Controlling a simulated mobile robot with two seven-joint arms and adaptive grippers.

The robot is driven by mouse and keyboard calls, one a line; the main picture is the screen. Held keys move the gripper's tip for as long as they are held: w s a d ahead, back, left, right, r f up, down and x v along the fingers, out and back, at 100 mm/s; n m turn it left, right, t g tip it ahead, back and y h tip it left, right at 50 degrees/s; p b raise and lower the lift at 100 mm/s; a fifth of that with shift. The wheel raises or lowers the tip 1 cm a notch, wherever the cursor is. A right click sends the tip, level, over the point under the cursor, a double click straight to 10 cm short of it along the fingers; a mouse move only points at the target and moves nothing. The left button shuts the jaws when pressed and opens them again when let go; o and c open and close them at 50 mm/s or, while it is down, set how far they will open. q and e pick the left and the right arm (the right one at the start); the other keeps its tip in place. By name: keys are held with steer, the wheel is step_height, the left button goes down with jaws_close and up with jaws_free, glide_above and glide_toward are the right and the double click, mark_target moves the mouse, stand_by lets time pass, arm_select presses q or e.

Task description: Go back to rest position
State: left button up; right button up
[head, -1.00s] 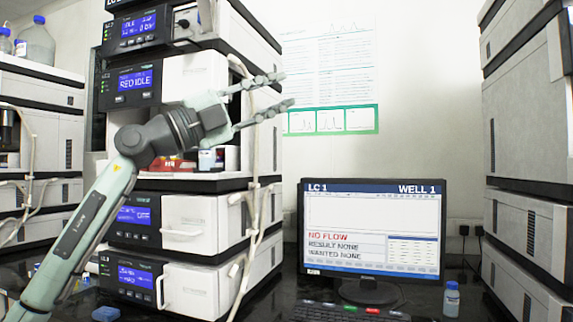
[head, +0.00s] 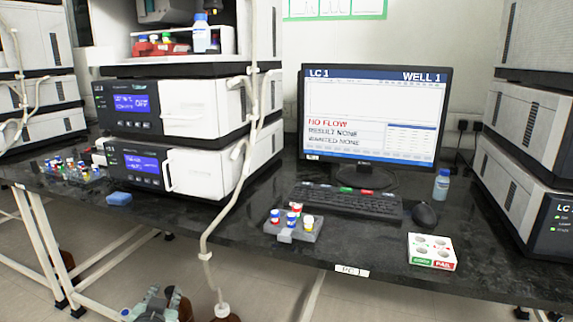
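My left gripper (head: 163,294) is low at the bottom edge of the head view, in front of the bench and below its front edge. Only its end part shows. Its fingertips look apart with nothing between them. It touches no object on the bench. My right gripper is not in view.
The dark bench carries a vial rack (head: 286,236), a keyboard (head: 345,203), a mouse (head: 425,215), a white tray (head: 432,262) and a monitor (head: 372,110). A tubing line hangs over the front edge to a brown bottle (head: 222,313) near my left gripper.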

arm_select(q)
steer(key=s+f+g+h, duration=0.1)
steer(key=s+f+g, duration=0.4)
steer(key=s+f, duration=0.6)
steer(key=s+f+g, duration=0.5)
steer(key=s+f, duration=0.7)
steer(key=s, duration=0.7)
steer(key=shift+s+d+f+g+h, duration=0.15)
steer(key=shift+s+d+g+h, duration=0.2)
steer(key=shift+d+h, duration=0.1)
